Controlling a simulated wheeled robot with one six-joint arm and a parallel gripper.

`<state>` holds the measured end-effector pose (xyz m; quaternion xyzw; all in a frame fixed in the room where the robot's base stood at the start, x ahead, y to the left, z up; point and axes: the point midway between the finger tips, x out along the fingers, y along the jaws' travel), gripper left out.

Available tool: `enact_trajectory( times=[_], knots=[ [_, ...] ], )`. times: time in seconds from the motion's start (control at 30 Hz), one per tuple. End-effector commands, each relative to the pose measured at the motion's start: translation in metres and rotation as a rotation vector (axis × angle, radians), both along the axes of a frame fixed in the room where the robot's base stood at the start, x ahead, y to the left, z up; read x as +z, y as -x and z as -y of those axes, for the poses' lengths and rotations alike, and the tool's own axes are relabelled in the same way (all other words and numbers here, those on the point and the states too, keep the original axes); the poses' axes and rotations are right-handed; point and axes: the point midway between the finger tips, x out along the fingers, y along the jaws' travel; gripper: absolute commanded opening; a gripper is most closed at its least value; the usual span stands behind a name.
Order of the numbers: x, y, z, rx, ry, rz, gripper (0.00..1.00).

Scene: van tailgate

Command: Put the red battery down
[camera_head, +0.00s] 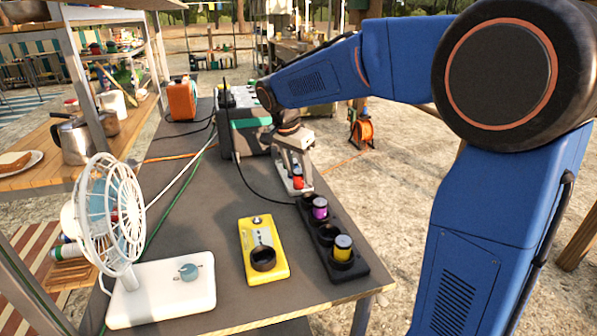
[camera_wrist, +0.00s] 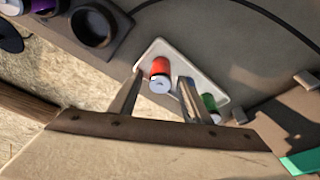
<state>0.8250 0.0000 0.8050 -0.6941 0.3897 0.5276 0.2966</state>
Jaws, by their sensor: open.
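The red battery (camera_wrist: 160,68) stands in the white holder (camera_wrist: 150,50), its pale end facing the wrist camera. It also shows in the head view (camera_head: 298,182), at the near end of the holder (camera_head: 305,190). My gripper (camera_wrist: 160,80) is open, with one finger on each side of the red battery; a gap shows at both sides. In the head view my gripper (camera_head: 295,168) is low over the white holder. A green battery (camera_wrist: 209,102) sits in the same holder, partly hidden behind the right finger.
A dark rack (camera_head: 318,222) holds a purple battery (camera_head: 320,208) and a yellow battery (camera_head: 343,246), with empty wells. A yellow device (camera_head: 250,230) with an empty cup and a fan (camera_head: 110,220) stand to the left. A dark cable runs beside the holder. Grey table is bare at left-middle.

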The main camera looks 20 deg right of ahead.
Motion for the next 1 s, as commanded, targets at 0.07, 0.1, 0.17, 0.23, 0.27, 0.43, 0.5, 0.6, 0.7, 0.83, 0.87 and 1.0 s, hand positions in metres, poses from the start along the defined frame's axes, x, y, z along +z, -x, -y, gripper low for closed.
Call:
enact_trajectory(
  times=[0.07, 0.1, 0.17, 0.23, 0.27, 0.43, 0.5, 0.6, 0.7, 0.83, 0.87, 1.0],
  knots=[
    [0.006, 0.000, -0.001, 0.001, 0.000, 0.002, 0.44],
    [0.010, 0.001, -0.002, 0.000, 0.000, 0.001, 0.44],
    [0.018, 0.002, -0.004, 0.001, -0.001, 0.003, 0.44],
    [0.031, 0.004, -0.007, 0.001, -0.001, 0.004, 0.44],
    [0.036, 0.005, -0.009, 0.001, -0.001, 0.004, 0.44],
    [0.069, 0.009, -0.017, 0.001, -0.002, 0.003, 0.44],
    [0.081, 0.011, -0.019, 0.000, -0.002, 0.004, 0.44],
    [0.095, 0.013, -0.023, 0.001, -0.002, 0.002, 0.44],
    [0.106, 0.015, -0.025, 0.001, -0.001, 0.002, 0.44],
    [0.114, 0.016, -0.027, 0.000, -0.001, 0.001, 0.44],
    [0.115, 0.017, -0.027, 0.000, -0.001, 0.001, 0.44],
    [0.117, 0.017, -0.028, 0.000, 0.000, 0.000, 0.44]
  ],
)
